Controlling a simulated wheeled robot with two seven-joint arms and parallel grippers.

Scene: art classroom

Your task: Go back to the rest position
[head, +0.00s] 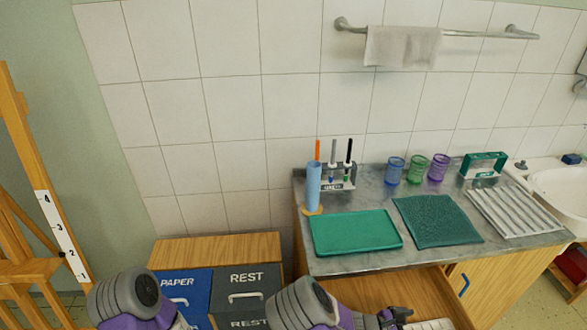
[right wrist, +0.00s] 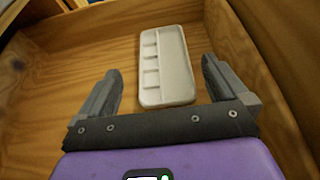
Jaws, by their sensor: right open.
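My right gripper (head: 397,317) is at the bottom of the head view, over the open wooden drawer (head: 405,292) under the counter. In the right wrist view my right gripper (right wrist: 160,66) is open, its two fingers apart with nothing held between them. A white compartment tray (right wrist: 168,68) lies on the drawer floor beyond and below the fingers; whether they touch it I cannot tell. Part of the tray shows in the head view (head: 432,325). Of my left arm only a grey and purple link shows at the lower left; its gripper is out of view.
The counter holds a green tray (head: 355,232), a dark green mat (head: 437,220), a ribbed rack (head: 514,212), cups (head: 417,168), a blue cylinder (head: 313,188) and a pen holder (head: 338,177). PAPER (head: 184,293) and REST (head: 246,285) bins stand left. An easel (head: 30,180) is far left.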

